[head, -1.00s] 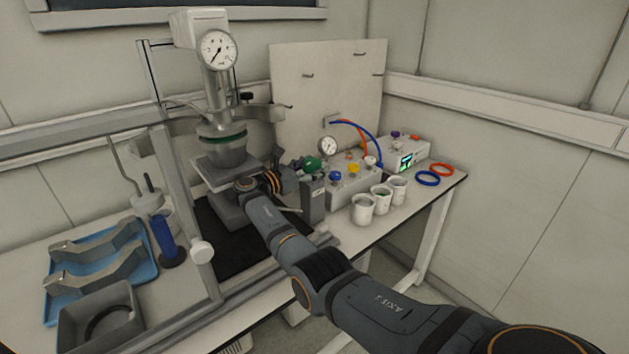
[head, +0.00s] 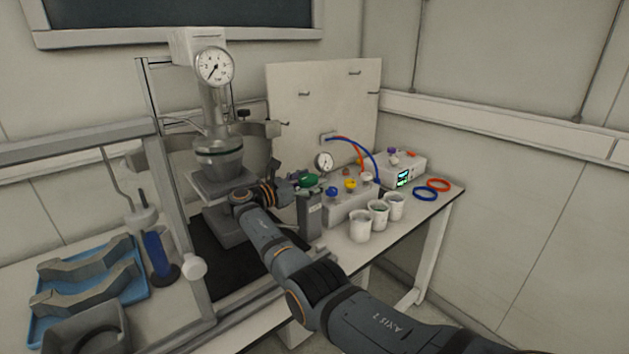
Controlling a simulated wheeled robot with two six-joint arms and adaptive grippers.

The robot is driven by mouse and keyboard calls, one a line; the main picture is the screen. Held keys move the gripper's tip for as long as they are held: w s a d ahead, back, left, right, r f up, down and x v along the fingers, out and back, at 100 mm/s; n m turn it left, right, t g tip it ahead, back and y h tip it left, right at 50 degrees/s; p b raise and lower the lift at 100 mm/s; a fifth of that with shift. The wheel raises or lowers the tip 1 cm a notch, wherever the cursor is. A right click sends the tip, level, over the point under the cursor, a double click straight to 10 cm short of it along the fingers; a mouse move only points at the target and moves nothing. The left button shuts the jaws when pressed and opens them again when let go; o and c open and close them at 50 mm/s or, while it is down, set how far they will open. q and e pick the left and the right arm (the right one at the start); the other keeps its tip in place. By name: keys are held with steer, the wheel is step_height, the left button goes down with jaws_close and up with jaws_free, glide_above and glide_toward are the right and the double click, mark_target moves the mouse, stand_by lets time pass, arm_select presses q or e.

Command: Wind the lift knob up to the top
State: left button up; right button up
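The reactor stand has a pressure gauge (head: 214,67) on its head. A grey metal vessel (head: 219,163) is right under the head, with no visible gap between them. The vessel stands on the flat plate of a grey lift (head: 222,184). My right gripper (head: 284,190) is at the right side of the lift, level with its upper part. I cannot make out the lift knob, which may be hidden by my gripper and wrist. The gripper's fingers are small and dark, so I cannot tell whether they are open or shut. My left gripper is not in view.
Right of my gripper stand a grey post (head: 309,217) and a valve box (head: 347,207) with coloured knobs. Several white cups (head: 360,226) stand in front of the box. A blue tray (head: 88,288) with two metal clamp halves lies at left, near a frame upright (head: 178,210).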

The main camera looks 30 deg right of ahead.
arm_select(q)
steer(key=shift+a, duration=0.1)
arm_select(e)
steer(key=shift+r, duration=0.35)
